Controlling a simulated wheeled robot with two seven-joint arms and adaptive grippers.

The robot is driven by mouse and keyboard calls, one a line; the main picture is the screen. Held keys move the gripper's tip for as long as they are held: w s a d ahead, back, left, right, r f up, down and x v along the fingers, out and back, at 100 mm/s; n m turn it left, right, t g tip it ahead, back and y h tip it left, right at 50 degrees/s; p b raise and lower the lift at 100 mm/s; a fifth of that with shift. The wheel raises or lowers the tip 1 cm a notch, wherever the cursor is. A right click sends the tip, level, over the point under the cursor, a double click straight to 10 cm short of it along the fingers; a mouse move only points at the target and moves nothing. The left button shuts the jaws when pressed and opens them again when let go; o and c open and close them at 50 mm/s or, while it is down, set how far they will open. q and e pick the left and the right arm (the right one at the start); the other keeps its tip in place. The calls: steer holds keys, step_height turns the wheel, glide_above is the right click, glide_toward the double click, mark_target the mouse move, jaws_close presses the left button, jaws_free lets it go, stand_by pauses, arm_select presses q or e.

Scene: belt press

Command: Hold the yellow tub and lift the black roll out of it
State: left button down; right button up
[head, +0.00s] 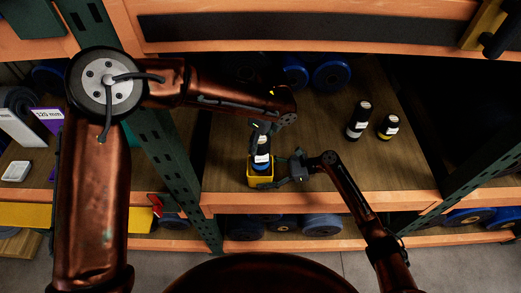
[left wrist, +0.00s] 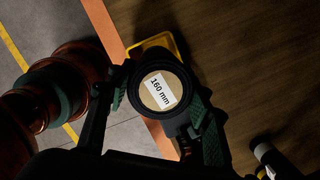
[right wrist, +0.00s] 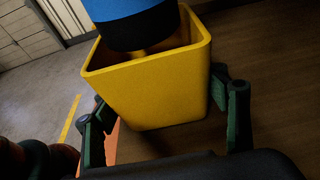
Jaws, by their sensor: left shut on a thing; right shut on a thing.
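The black roll (head: 262,158) stands upright over the yellow tub, with a white label on its side and a blue band. Its top end, marked "160 mm", shows in the left wrist view (left wrist: 158,92). My left gripper (head: 262,130) is shut around its upper part from above. The yellow tub (head: 261,181) sits near the shelf's front edge. My right gripper (head: 284,175) is shut on it, with fingers on opposite sides in the right wrist view (right wrist: 165,115). There the roll's black lower end shows at the tub's mouth; I cannot tell whether it fully clears the rim.
Two more dark rolls (head: 359,120) (head: 389,126) stand to the right on the wooden shelf (head: 320,140). Blue-rimmed rolls (head: 332,75) lie at the back. A green upright post (head: 165,150) stands at the left. The shelf between tub and standing rolls is mostly clear.

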stand_by(0.3)
steer(key=o, duration=0.9)
steer(key=shift+d, duration=0.1)
steer(key=v, duration=1.2)
